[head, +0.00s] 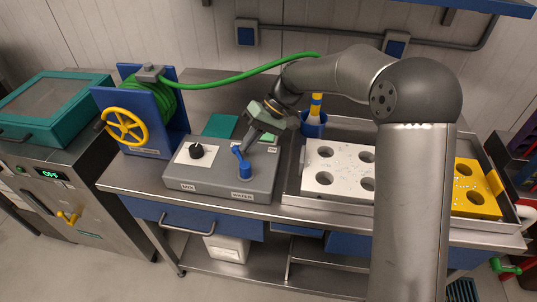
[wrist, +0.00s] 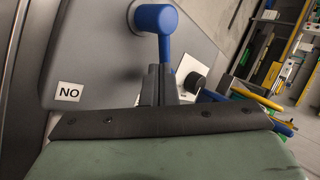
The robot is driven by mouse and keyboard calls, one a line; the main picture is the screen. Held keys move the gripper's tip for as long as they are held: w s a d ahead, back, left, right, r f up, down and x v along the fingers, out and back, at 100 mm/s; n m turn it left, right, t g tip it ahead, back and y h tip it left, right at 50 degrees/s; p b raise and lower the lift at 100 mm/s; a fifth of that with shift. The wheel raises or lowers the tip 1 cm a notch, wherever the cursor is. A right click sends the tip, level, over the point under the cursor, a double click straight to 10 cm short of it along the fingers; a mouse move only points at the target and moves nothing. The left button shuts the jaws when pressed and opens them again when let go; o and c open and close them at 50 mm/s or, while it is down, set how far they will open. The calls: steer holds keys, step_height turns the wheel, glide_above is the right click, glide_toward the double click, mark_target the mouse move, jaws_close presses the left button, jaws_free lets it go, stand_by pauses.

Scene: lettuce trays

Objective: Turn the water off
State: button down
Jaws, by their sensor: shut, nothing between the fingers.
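The blue water lever (head: 244,170) stands on the grey control box (head: 215,186), above a WATER label (head: 242,196). Its handle leans up and slightly left from its pivot in the head view. An ON label (head: 272,149) lies to the right of the handle tip. The lever shows in the wrist view (wrist: 156,18), with the ON label (wrist: 68,91) upside down at left. My gripper (head: 247,143) is shut and empty, close to the handle tip. In the wrist view the fingers (wrist: 160,80) overlap the handle end; I cannot tell whether they touch.
A black knob (head: 197,151) marked MIX is left of the lever. A hose reel with a yellow wheel (head: 125,127) stands further left, its green hose (head: 225,83) passing behind. A blue cup (head: 313,127) and white tray (head: 340,165) are at right.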

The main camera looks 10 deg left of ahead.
stand_by(0.4)
steer(key=w+d, duration=0.1)
steer(key=d+r+p, duration=0.1)
steer(key=w+d, duration=0.1)
steer(key=shift+w+d+r, duration=0.2)
steer(key=shift+w+d, duration=0.15)
steer(key=shift+d, duration=0.05)
steer(key=v, duration=0.9)
steer(key=shift+s+d+r, duration=0.1)
steer(key=shift+s, duration=0.05)
step_height(320, 180, up, 10)
steer(key=p, duration=0.8)
